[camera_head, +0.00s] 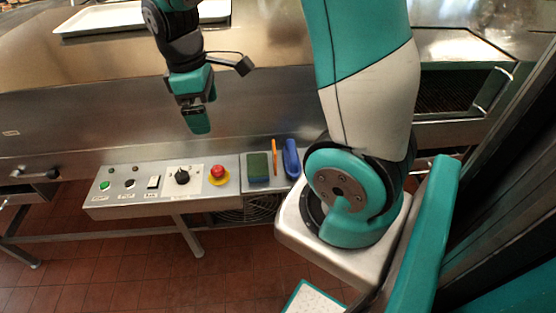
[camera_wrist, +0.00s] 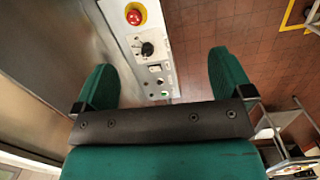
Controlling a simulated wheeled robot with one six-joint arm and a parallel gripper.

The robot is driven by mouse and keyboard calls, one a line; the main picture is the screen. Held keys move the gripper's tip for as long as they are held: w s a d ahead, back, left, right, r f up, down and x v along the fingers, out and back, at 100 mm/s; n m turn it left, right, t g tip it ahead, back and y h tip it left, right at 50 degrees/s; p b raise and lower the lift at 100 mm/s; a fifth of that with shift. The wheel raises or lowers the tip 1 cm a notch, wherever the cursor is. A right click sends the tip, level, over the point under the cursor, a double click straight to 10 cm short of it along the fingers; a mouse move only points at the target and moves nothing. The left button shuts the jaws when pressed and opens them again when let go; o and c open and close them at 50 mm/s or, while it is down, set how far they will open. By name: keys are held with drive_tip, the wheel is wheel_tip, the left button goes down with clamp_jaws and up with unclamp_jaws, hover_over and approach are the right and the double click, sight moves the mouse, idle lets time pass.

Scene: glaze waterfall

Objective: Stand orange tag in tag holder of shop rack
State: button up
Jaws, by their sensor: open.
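My gripper (camera_head: 195,108) is open and empty, above and behind the control panel in the head view. In the wrist view its two green fingers stand wide apart (camera_wrist: 162,62), with the panel showing beyond the gap. A thin orange strip (camera_head: 274,150) lies at the right end of the panel ledge, between a green pad and a blue object. It is the only orange tag-like thing that I see, and I cannot tell its exact shape. It lies to the right of my gripper and apart from it. I cannot make out a tag holder.
The control panel (camera_head: 112,198) carries a red emergency button (camera_head: 218,172), a black knob (camera_head: 182,177) and small switches. The green pad (camera_head: 258,167) and blue object (camera_head: 291,158) flank the orange strip closely. A metal rack-like frame (camera_wrist: 279,133) stands at right in the wrist view.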

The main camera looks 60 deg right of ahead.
drive_tip(key=d+f+g+h, duration=0.25)
drive_tip(key=d+f, duration=0.45)
drive_tip(key=d, duration=0.6)
drive_tip(key=p, duration=0.1)
approach(274, 146)
drive_tip(key=x, duration=0.5)
drive_tip(key=shift+n, duration=0.4)
drive_tip(key=shift+p+x, duration=0.95)
drive_tip(key=shift+x, duration=2.1)
drive_tip(key=shift+w+a+f, duration=0.1)
drive_tip(key=shift+a, duration=0.1)
drive_tip(key=shift+c, duration=0.2)
drive_tip(key=c, duration=1)
